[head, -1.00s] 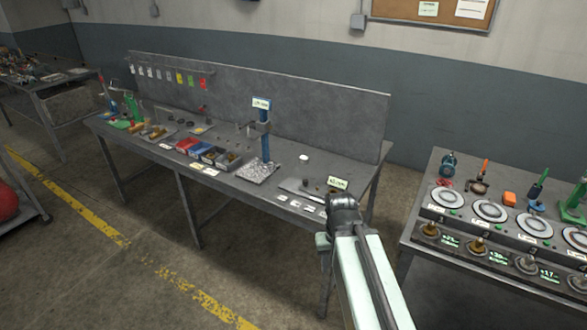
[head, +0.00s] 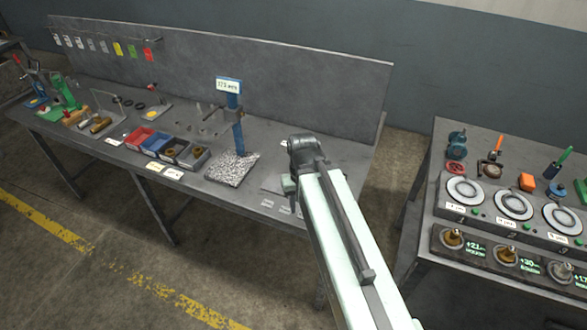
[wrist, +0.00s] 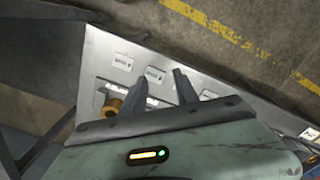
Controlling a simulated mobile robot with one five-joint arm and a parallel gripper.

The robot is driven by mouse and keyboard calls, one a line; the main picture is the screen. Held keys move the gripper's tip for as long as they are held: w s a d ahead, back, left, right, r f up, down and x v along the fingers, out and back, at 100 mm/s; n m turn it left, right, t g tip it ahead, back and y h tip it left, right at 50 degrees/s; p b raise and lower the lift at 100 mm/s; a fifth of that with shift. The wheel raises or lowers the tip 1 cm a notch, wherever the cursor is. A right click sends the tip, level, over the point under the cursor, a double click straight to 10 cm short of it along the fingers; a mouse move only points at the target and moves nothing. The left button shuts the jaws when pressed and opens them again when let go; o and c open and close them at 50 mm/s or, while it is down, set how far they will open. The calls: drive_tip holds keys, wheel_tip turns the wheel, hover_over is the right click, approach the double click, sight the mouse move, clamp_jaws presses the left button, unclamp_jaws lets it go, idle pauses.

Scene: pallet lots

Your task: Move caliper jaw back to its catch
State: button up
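My gripper (wrist: 163,85) shows in the wrist view with its two dark fingers apart and nothing seen between them. It is above a light metal plate (wrist: 100,50) with several small labels. A brass-coloured round part (wrist: 113,106) is beside the left finger; I cannot tell whether they touch. In the head view my arm covers most of this station, and the fingers cannot be made out. No caliper jaw or catch can be clearly identified in either view.
A blue post with a display (head: 229,86) stands on a speckled slab (head: 231,169), left of my arm. Red (head: 139,137) and blue (head: 158,143) bins are further left. A back panel (head: 330,90) bounds the bench. A second table with round dials (head: 464,190) stands right.

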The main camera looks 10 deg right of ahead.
drive_tip(key=shift+o, duration=1)
drive_tip(key=shift+r, duration=0.1)
drive_tip(key=shift+m, duration=0.3)
drive_tip(key=w+r+p, duration=0.1)
drive_tip(key=w, duration=0.4)
drive_tip(key=w+d+r+p, duration=0.1)
drive_tip(key=w+r+p, duration=0.1)
drive_tip(key=w, duration=0.3)
drive_tip(key=w+r+p, duration=0.1)
drive_tip(key=w, duration=0.4)
drive_tip(key=shift+d+r+p, duration=0.15)
drive_tip(key=shift+r+p, duration=0.15)
drive_tip(key=shift+p, duration=0.1)
wheel_tip(320, 180, down, 8)
drive_tip(key=b, duration=0.8)
drive_tip(key=shift+s+f, duration=0.1)
clamp_jaws()
